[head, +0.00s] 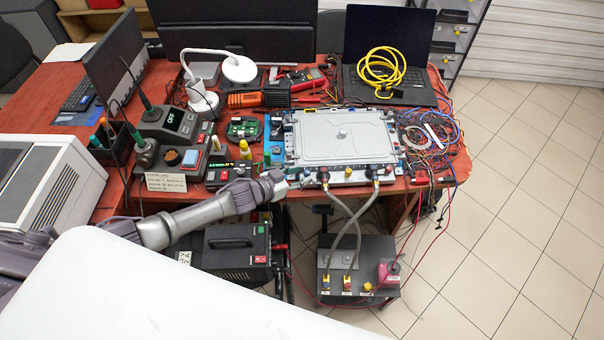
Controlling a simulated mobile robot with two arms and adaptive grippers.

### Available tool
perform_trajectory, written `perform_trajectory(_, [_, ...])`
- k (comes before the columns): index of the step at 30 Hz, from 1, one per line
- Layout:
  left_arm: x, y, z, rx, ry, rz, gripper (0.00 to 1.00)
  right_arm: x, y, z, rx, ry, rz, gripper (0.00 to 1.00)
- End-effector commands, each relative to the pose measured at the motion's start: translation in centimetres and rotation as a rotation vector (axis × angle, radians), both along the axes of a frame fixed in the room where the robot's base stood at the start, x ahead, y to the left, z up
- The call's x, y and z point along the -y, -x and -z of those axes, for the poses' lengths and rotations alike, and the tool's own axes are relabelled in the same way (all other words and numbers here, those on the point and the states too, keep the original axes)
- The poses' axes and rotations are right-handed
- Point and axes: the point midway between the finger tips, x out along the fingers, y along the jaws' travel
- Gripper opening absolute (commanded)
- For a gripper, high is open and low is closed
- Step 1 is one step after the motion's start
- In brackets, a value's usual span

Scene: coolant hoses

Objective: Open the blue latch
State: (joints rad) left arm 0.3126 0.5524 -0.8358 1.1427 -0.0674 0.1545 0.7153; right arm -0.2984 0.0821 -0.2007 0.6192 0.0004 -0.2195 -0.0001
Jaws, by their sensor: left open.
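A grey lidded unit (345,135) lies at the front of the red table. Two grey hoses (342,215) run from dark connectors on its front edge down to a dark box (352,262) on the floor. The left connector (323,176) and the right connector (375,172) both have small coloured parts. They are too small here to tell which part is the blue latch or how it stands. My left gripper (277,183) is open, at the table's front edge, left of the left connector and apart from it. My right gripper is out of view.
Loose coloured wires (430,135) lie to the right. A black power unit (232,245) stands below the table edge. Tiled floor (510,220) is clear on the right.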

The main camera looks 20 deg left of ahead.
Motion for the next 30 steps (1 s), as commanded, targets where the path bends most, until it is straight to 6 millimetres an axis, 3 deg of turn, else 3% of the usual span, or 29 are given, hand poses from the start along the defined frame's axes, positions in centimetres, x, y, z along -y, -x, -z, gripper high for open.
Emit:
perform_trajectory(6, [-1.7, 2.9, -1.3, -0.002, 0.001, 0.001, 0.46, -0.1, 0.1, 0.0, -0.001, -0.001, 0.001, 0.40])
perform_trajectory(13, [-2.8, 4.9, -2.3, 0.000, 0.001, 0.002, 0.46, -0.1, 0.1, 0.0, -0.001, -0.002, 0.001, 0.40])
perform_trajectory(26, [-2.9, 5.2, -2.5, 0.000, 0.002, 0.001, 0.46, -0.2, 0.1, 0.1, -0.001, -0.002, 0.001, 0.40])
perform_trajectory(30, [-1.5, 4.4, -1.4, -0.003, -0.001, -0.036, 0.46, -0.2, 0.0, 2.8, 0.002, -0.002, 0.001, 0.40])
